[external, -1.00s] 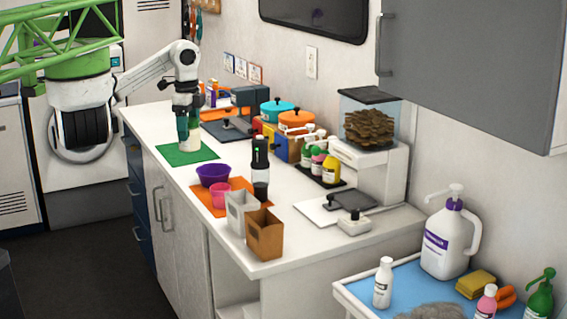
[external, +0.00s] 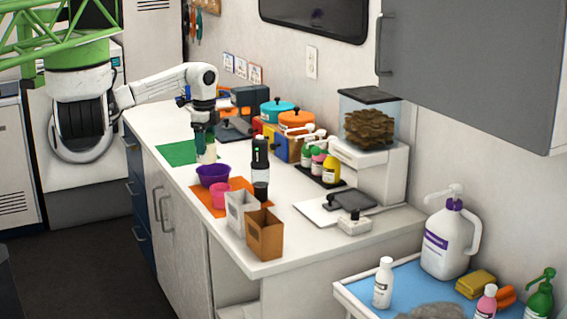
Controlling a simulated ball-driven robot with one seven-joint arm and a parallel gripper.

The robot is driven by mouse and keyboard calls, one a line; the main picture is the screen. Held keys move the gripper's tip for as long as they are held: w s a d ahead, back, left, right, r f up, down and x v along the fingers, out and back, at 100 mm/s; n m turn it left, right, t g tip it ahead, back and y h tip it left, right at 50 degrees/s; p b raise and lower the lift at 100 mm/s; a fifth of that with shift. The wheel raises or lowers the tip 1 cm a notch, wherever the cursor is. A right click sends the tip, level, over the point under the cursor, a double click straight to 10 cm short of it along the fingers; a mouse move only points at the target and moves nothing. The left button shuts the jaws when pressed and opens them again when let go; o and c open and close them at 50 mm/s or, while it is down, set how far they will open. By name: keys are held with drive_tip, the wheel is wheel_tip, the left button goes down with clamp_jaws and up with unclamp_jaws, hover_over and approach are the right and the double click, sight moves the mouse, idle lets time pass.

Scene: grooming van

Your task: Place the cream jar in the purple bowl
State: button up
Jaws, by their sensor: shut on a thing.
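My gripper (external: 206,147) points down over the counter, shut on the cream jar (external: 207,155). The jar is pale and upright, with its upper part hidden by the fingers. The purple bowl (external: 213,175) stands on the orange mat (external: 238,184), just in front of and below the jar in this view. The jar appears behind the bowl's far rim. I cannot tell how high the jar is or whether it is over the bowl.
A pink cup (external: 220,195) stands close in front of the bowl. A tall black device (external: 260,165) stands to its right. White (external: 240,213) and brown (external: 265,235) bins are nearer the counter's front end. The green mat (external: 175,154) looks bare.

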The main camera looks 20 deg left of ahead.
sight(207, 154)
drive_tip(key=shift+w+f, duration=0.25)
drive_tip(key=shift+f+p, duration=0.55)
drive_tip(key=shift+f, duration=1.1)
drive_tip(key=shift+f, duration=0.35)
drive_tip(key=o, duration=1.2)
wheel_tip(207, 154, up, 13)
drive_tip(key=shift+f+b, duration=0.1)
drive_tip(key=shift+b, duration=0.95)
